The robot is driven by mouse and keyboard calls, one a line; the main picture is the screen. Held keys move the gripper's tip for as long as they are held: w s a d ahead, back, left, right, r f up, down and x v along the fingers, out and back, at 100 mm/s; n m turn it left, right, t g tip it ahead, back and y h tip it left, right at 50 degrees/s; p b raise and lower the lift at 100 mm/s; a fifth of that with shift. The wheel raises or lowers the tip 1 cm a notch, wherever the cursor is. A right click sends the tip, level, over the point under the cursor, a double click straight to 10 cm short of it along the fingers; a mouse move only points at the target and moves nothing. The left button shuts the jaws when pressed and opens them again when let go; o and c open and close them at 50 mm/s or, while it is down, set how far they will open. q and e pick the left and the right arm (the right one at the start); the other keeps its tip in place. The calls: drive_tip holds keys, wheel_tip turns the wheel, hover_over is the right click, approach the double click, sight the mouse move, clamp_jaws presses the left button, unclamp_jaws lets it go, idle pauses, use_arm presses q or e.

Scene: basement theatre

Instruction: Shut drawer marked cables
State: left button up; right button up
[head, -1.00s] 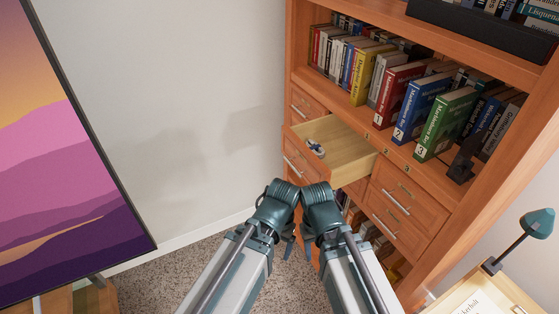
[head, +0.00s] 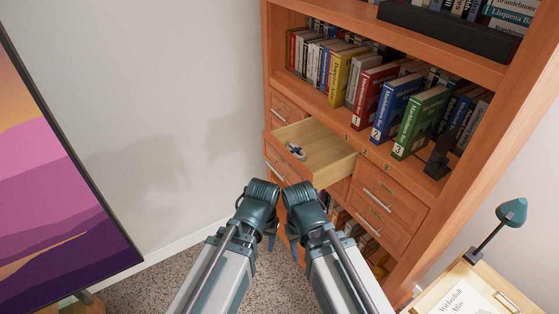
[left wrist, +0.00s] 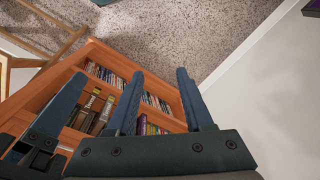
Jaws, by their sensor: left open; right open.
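An open wooden drawer (head: 332,152) sticks out of the orange-brown bookcase in the head view, below the book shelf. A small blue and white object (head: 297,151) lies inside it. No marking on the drawer can be read. My left gripper (head: 271,240) and my right gripper (head: 296,246) point down side by side, nearer to me than the drawer front and apart from it as far as I can tell. Both are open and hold nothing visible. The left gripper's dark fingers (left wrist: 158,98) show in the left wrist view, with bookshelves beyond them.
Shut drawers (head: 379,202) sit right of the open one in the bookcase (head: 417,246). Books fill the shelf above. A teal lamp (head: 511,212) and a desk (head: 487,290) stand at lower right. A mountain picture (head: 60,190) is at left. Carpet and bare wall lie between.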

sight(272, 168)
use_arm(q)
drive_tip(key=w+r+n+t+p, duration=0.1)
drive_tip(key=w+r+p, duration=0.1)
drive_tip(key=w+r, duration=0.1)
drive_tip(key=w+r+n+t+h+p, duration=0.1)
drive_tip(key=w+r+n+p, duration=0.1)
drive_tip(key=w+r, duration=0.2)
drive_tip(key=w+r+n+t+h+p, duration=0.1)
drive_tip(key=w+r+t+p, duration=0.1)
drive_tip(key=w+r+p, duration=0.1)
drive_tip(key=shift+w+a+r+n, duration=0.2)
drive_tip(key=shift+w+n, duration=0.2)
drive_tip(key=c, duration=0.7)
drive_tip(key=w+r+n+p, duration=0.1)
drive_tip(key=w, duration=0.1)
drive_tip(key=w+a+r+n+t+p, duration=0.1)
drive_tip(key=r, duration=0.1)
drive_tip(key=w+r+n+t+p, duration=0.1)
drive_tip(key=w+r, duration=0.1)
drive_tip(key=shift+w+a+r+h, duration=0.25)
drive_tip(key=shift+w+h, duration=0.1)
drive_tip(key=shift+h, duration=0.05)
clamp_jaws()
drive_tip(key=shift+w+a+r+n+t, duration=0.2)
drive_tip(key=shift+w+n+t, duration=0.1)
drive_tip(key=shift+w, duration=0.1)
use_arm(e)
wheel_tip(272, 168, up, 12)
